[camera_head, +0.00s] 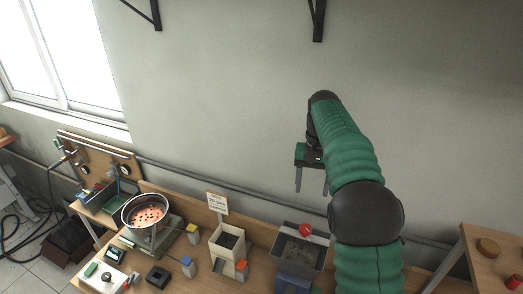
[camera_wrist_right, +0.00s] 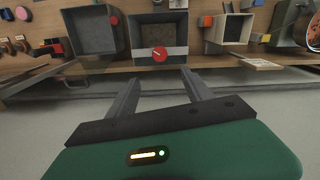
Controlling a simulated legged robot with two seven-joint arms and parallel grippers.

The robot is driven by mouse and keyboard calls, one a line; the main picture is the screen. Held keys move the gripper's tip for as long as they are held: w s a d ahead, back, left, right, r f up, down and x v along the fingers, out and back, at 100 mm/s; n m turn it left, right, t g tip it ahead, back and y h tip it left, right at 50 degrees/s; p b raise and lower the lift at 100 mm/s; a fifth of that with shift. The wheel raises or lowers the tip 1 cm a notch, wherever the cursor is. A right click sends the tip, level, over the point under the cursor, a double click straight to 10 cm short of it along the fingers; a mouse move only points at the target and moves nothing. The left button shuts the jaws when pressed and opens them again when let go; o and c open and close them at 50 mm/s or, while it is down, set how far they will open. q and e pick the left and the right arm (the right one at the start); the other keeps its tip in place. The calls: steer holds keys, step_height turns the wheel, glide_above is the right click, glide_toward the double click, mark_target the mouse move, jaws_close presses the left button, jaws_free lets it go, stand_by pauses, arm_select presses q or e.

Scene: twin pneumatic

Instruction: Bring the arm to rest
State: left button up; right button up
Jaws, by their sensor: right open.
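My right gripper (camera_head: 312,180) hangs at the end of my green, segmented right arm, in front of the bare wall and above the back of the workbench. Its two grey fingers are apart with nothing between them. In the right wrist view, the open fingers (camera_wrist_right: 160,90) point toward the bench, and the gap between them is empty. My left gripper is not in either view.
The wooden workbench (camera_head: 200,205) carries a grey bin with a red knob (camera_head: 306,230), a beige box (camera_head: 228,240), a pan of glowing pieces (camera_head: 146,211) and small blocks. A second table (camera_head: 490,250) stands at right.

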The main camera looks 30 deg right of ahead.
steer(key=s+a+f+n+t, duration=0.1)
steer(key=s+a+f+n, duration=0.25)
steer(key=a+f, duration=0.75)
steer(key=s+a+f+n+t, duration=0.1)
steer(key=s+a+f+n, duration=0.4)
steer(key=s+a, duration=0.6)
step_height(320, 180, down, 15)
steer(key=s+a+b, duration=0.1)
steer(key=b, duration=1.1)
steer(key=shift+r+t+b, duration=0.15)
steer(key=shift+t+b, duration=0.15)
steer(key=shift+b, duration=0.05)
steer(key=shift+w, duration=0.1)
